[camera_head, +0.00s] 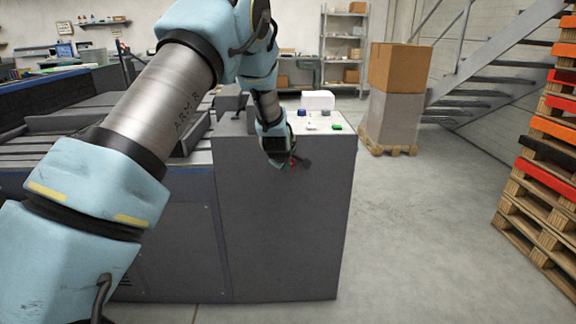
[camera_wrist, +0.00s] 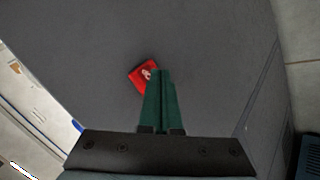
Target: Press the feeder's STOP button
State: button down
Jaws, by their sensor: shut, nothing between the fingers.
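A red square button (camera_wrist: 140,72) with a pale mark sits on the plain dark grey face of the feeder cabinet (camera_wrist: 90,40).
The cabinet's light top panel (camera_head: 320,128) carries blue and green buttons and a white box (camera_head: 317,100). A cardboard box (camera_head: 398,67) on a grey block stands behind to the right. Stacked pallets (camera_head: 545,180) stand at far right. The floor between is clear.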

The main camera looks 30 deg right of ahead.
jog(key=shift+w+d, duration=0.15)
jog(key=shift+w, duration=0.25)
dwell(0.7)
jog(key=shift+s, duration=0.1)
jog(key=shift+s+a, duration=0.35)
jog(key=shift+s, duration=0.35)
jog(key=shift+s, duration=0.1)
jog(key=s, duration=0.1)
jog(key=s+a, duration=0.1)
jog(key=s, duration=0.1)
jog(key=s+a, duration=0.1)
jog(key=shift+s+b, duration=0.15)
jog(key=shift+b, duration=0.25)
dwell(0.4)
